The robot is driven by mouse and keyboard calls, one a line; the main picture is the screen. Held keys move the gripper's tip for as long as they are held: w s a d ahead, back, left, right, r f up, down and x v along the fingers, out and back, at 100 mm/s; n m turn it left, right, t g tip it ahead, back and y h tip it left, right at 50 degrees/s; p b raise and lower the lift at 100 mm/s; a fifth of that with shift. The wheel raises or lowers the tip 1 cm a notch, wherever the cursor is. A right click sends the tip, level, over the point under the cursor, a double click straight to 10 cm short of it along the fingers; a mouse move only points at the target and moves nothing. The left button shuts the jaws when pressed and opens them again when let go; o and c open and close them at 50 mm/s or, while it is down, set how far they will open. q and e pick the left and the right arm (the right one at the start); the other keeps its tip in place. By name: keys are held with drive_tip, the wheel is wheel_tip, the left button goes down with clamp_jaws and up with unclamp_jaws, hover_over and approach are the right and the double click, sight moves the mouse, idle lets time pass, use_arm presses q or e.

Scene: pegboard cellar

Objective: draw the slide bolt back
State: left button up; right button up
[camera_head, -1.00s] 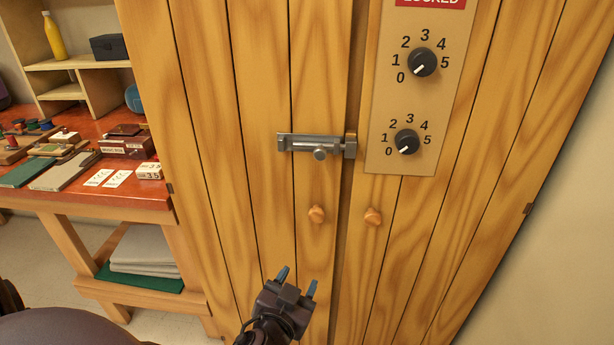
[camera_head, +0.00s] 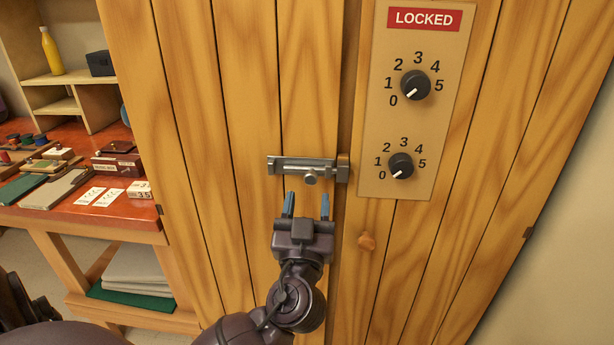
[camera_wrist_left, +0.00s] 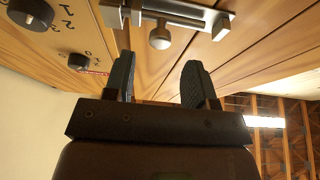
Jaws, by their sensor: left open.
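The metal slide bolt (camera_head: 285,166) is mounted across the left cabinet door, and its right end sits at the catch (camera_head: 343,168) beside the door gap. Its round knob (camera_head: 311,178) hangs below the bar. My left gripper (camera_head: 307,206) is open and empty just below the knob, its blue fingertips pointing up toward it without touching. In the left wrist view, the knob (camera_wrist_left: 160,38) shows beyond and between the two open fingers (camera_wrist_left: 158,80). My right gripper is not in view.
A panel with a red LOCKED sign (camera_head: 424,19) and two black dials (camera_head: 415,85) is on the right door. A wooden door knob (camera_head: 367,241) sticks out below it. A red-topped workbench (camera_head: 75,214) with small items stands at the left.

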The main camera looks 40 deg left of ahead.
sight(310, 181)
use_arm(q)
drive_tip(key=shift+p+x, duration=0.55)
drive_tip(key=shift+x, duration=2.05)
clamp_jaws()
